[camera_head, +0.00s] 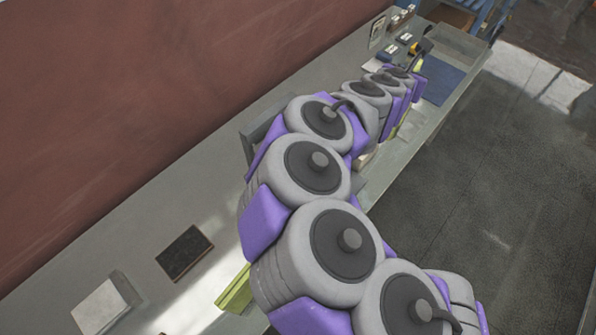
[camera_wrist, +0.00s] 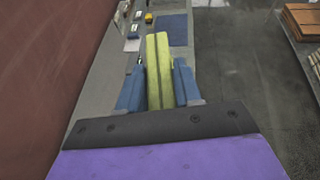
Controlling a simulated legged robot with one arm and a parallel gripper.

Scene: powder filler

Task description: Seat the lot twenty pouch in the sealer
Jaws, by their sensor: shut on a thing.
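My gripper (camera_wrist: 158,80) shows in the wrist view with a blue finger on each side of a long yellow-green piece (camera_wrist: 157,50). It is shut on this piece, which points forward, away from the wrist, with a dark line along its middle. I cannot read any lot mark on it, so I cannot tell whether it is the lot twenty pouch. In the head view my arm reaches along the bench to its far end and largely hides the gripper. I cannot make out the sealer with certainty in either view.
The grey bench (camera_head: 150,215) runs along a red-brown wall (camera_head: 150,80). A dark plate (camera_head: 184,253), a white block (camera_head: 100,307) and a yellow-green piece (camera_head: 234,291) lie at its near end. A blue mat (camera_head: 444,82) and small white-and-dark items (camera_head: 391,48) are at the far end. Open floor lies right.

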